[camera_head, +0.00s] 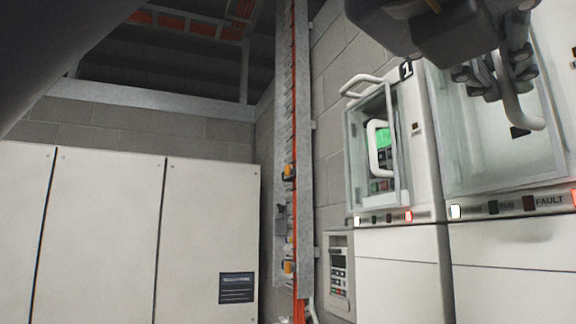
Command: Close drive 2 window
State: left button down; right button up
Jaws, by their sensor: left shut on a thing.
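The drive 2 window (480,155) is the glass pane at the right, on the cabinet beside the one marked 1. Its pale curved handle (536,122) hangs in front of the glass. My left gripper (508,88) comes in at the top right, with its dark fingers shut on the upper part of this handle. The gripper and arm hide the top of the window and any number plate there. I cannot tell how far the pane stands from its frame. My right gripper is not in view.
The drive 1 cabinet (400,270) stands to the left; its window (352,150) is swung outward, with handles sticking out and a green screen behind. White cabinets (105,220) line the left.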

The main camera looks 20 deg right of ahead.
aim_at(553, 77)
pick_arm(q)
jog(key=shift+s+d+f+b, duration=0.15)
jog(key=shift+s+d, duration=0.2)
jog(key=shift+d, duration=0.2)
jog(key=shift+s+d+r+b, duration=0.15)
jog(key=shift+s+d, duration=0.2)
jog(key=shift+d, duration=0.2)
jog(key=shift+s, duration=0.1)
jog(key=shift+s+r, duration=0.1)
jog(key=c, duration=1.7)
grip_release()
jog(key=shift+d, duration=0.2)
jog(key=shift+s+d, duration=0.1)
jog(key=shift+d, duration=0.25)
